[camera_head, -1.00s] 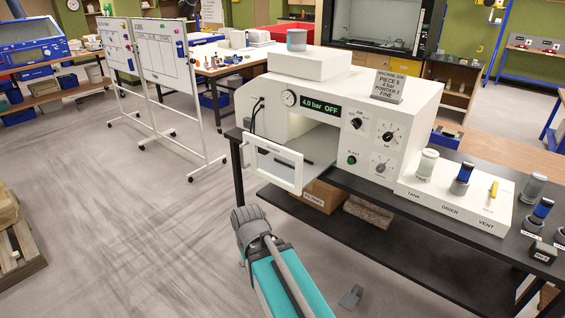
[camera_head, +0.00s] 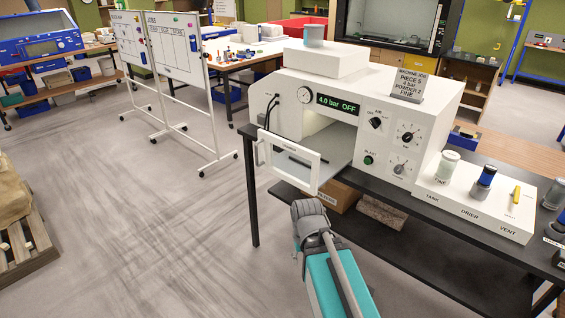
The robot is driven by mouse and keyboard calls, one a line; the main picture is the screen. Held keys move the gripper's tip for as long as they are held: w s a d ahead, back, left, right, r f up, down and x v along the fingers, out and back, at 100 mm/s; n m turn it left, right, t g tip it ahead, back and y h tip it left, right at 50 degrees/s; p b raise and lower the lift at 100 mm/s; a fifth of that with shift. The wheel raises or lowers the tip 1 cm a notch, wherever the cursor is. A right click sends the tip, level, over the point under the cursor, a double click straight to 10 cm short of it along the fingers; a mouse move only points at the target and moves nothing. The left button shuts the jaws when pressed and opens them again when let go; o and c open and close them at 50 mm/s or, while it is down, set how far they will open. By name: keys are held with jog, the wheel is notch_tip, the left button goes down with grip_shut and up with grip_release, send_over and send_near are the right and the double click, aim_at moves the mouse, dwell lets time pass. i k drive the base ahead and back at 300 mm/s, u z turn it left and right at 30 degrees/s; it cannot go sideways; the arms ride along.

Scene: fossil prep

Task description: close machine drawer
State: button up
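The white machine (camera_head: 331,82) stands on a dark bench, its display reading "4.0 bar OFF". Its drawer is open: the white framed front (camera_head: 287,159), with a window and a handle at its left end, stands out from the machine's opening. A dark bar shows behind the front, at the opening. My arm, grey joint and turquoise link, rises from the bottom of the picture and its grey joint appears just below the drawer front. I cannot tell from this view how far apart they are. My gripper is not visible.
The dark bench (camera_head: 420,222) has a lower shelf with a cardboard box (camera_head: 341,197). A white panel (camera_head: 474,205) with several bottles stands right of the machine. Whiteboards (camera_head: 178,47) stand behind left. A pallet (camera_head: 30,240) is at far left. The floor between is clear.

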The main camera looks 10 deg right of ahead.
aim_at(307, 164)
jog(key=u, duration=0.05)
jog(key=i, duration=1)
jog(key=z, duration=0.05)
